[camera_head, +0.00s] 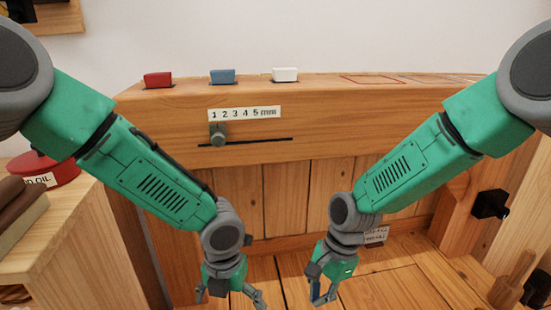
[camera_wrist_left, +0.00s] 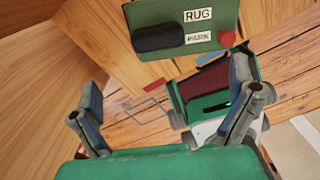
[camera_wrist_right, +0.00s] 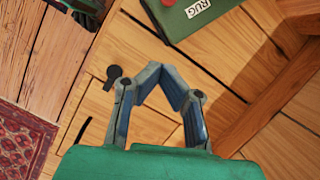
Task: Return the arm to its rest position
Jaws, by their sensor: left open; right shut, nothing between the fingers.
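Both my green arms reach down from the upper corners in the head view. My left gripper (camera_head: 230,294) hangs low at centre-left, its fingers spread apart. In the left wrist view my left gripper (camera_wrist_left: 165,105) has wide-apart fingers with nothing between them. My right gripper (camera_head: 323,295) hangs just right of it, pointing down, with its fingers together. In the right wrist view the fingertips of my right gripper (camera_wrist_right: 158,73) meet, with nothing held. The two grippers are apart, in front of the wooden panelling.
A wooden beam (camera_head: 330,142) carries a millimetre scale (camera_head: 244,113), a grey slider knob (camera_head: 217,135), and red (camera_head: 158,79), blue (camera_head: 222,76) and white (camera_head: 285,74) blocks. A red oil tin (camera_head: 50,170) stands left. A black knob (camera_head: 490,204) projects right. A green RUG box (camera_wrist_left: 185,30) is near.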

